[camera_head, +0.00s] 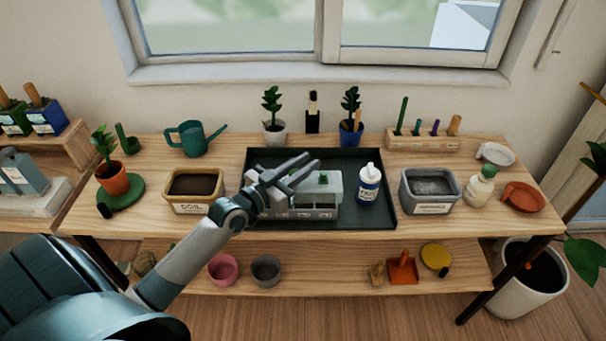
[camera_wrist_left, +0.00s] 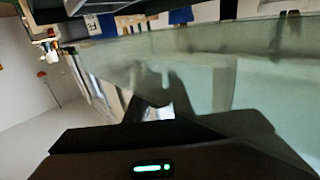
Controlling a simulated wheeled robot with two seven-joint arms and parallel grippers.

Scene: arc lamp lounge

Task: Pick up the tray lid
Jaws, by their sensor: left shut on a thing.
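The tray lid (camera_head: 334,184) is a pale, see-through cover with a small green knob. In the head view it sits at the middle of the table, over a grey seed tray (camera_head: 318,213) standing in a dark green potting tray (camera_head: 385,215). My left gripper (camera_head: 312,160) reaches over the lid from the left and is shut on it. In the left wrist view the lid's pale green wall (camera_wrist_left: 200,85) fills much of the picture, close up and blurred. I cannot tell whether the lid touches the seed tray. My right gripper is not in view.
A white bottle with a blue label (camera_head: 369,184) stands close to the right of the lid. A soil tub (camera_head: 195,205) is on the left and a grey tub (camera_head: 430,208) on the right. Potted plants (camera_head: 275,127) stand behind, near a teal watering can (camera_head: 195,138).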

